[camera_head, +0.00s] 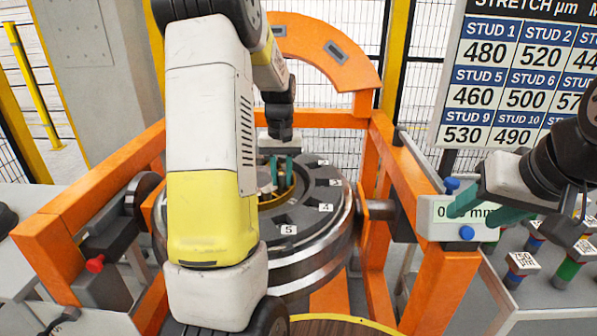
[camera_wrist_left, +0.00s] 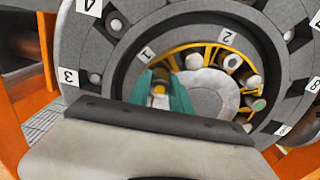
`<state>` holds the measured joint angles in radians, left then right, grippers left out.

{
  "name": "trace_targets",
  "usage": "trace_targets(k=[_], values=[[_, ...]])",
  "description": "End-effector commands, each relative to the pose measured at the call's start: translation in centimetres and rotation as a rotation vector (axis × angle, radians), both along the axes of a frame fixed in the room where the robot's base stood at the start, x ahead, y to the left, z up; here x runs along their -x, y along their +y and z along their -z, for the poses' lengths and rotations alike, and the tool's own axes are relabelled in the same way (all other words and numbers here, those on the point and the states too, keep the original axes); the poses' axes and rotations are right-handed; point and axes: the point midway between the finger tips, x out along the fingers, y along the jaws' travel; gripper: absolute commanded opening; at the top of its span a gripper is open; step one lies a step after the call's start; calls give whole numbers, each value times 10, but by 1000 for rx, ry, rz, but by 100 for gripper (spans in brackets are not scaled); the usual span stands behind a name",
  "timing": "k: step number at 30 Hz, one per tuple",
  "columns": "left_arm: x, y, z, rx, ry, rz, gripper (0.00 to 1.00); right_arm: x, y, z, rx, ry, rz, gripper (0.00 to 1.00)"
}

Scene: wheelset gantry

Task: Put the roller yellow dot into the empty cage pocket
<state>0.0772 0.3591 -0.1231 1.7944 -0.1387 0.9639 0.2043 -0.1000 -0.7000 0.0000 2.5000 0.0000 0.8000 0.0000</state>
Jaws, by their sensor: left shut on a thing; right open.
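My left gripper (camera_head: 280,172) reaches down over the hub; its teal fingers also show in the left wrist view (camera_wrist_left: 161,94). They are shut on a small roller with a yellow dot (camera_wrist_left: 159,90), near the label 1. The yellow bearing cage (camera_wrist_left: 180,50) curves around a pale centre and holds several rollers. The held roller is at the cage's left part; I cannot tell whether it sits in a pocket or above one. The empty pocket is not clearly visible behind the fingers. My right gripper (camera_head: 487,212) is open at the right, in front of a gauge display.
The grey hub (camera_head: 320,225) with numbered labels sits in an orange gantry frame (camera_head: 400,190). The gauge display (camera_head: 445,212) is on its right post. Colour-banded studs (camera_head: 520,265) stand on a tray at right. A stretch chart (camera_head: 520,85) hangs behind.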

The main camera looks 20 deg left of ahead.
Motion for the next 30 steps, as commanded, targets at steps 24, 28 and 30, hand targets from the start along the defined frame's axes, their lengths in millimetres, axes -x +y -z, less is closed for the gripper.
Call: trace_targets(k=[24, 28, 30], values=[[0, 0, 3, 0, 0, 0, 0, 0, 0, 0, 0, 0, 0, 50], [0, 0, 6, 0, -1, 0, 0, 0, 0, 0, 0, 0, 0, 50], [0, 0, 5, 0, -1, 0, 0, 0, 0, 0, 0, 0, 0, 50]])
